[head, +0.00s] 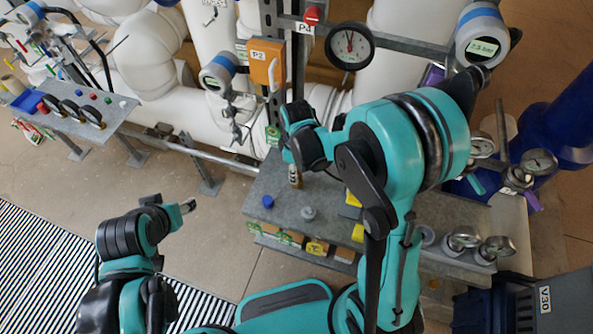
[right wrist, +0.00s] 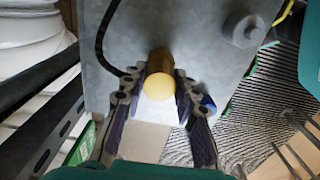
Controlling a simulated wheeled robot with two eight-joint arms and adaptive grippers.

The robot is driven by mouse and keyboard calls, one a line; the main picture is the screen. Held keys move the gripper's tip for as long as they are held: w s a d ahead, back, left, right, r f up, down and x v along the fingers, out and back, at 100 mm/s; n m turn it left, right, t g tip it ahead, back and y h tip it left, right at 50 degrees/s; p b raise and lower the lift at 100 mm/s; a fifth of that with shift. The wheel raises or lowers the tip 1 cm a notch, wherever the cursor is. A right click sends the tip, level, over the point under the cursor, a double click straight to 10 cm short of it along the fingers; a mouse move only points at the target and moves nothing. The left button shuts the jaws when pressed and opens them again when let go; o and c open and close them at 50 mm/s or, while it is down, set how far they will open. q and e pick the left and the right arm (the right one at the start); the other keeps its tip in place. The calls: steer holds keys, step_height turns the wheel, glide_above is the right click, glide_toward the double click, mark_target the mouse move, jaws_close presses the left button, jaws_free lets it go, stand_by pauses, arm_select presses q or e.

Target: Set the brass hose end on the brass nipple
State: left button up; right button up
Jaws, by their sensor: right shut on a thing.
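My right gripper (head: 297,168) is low over the grey metal bench in the middle of the head view. In the right wrist view its two fingers (right wrist: 165,108) are shut on the brass hose end (right wrist: 160,82), a brass cylinder with a round yellowish face toward the camera. The brass piece also shows below the gripper in the head view (head: 295,178). A black hose (right wrist: 100,45) curves down behind the left finger; its join to the brass piece is hidden. I cannot pick out the brass nipple separately. My left gripper (head: 180,208) is over the floor, its fingers unclear.
White pipes, an orange box (head: 266,64) and a dial gauge (head: 350,46) stand behind. A side shelf (head: 90,118) is at left.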

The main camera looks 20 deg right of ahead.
steer(key=o, duration=1)
steer(key=shift+o, duration=0.2)
step_height(320, 180, up, 12)
steer(key=s+d+m+t+b, duration=0.2)
steer(key=s+m+t, duration=0.1)
steer(key=s+m, duration=0.2)
steer(key=s+d+f+m+t+b, duration=0.1)
steer(key=s+d+m+t+b, duration=0.1)
steer(key=s+m, duration=0.4)
steer(key=shift+f+t+b, duration=0.15)
steer(key=shift+t+b, duration=0.45)
steer(key=shift+t, duration=0.5)
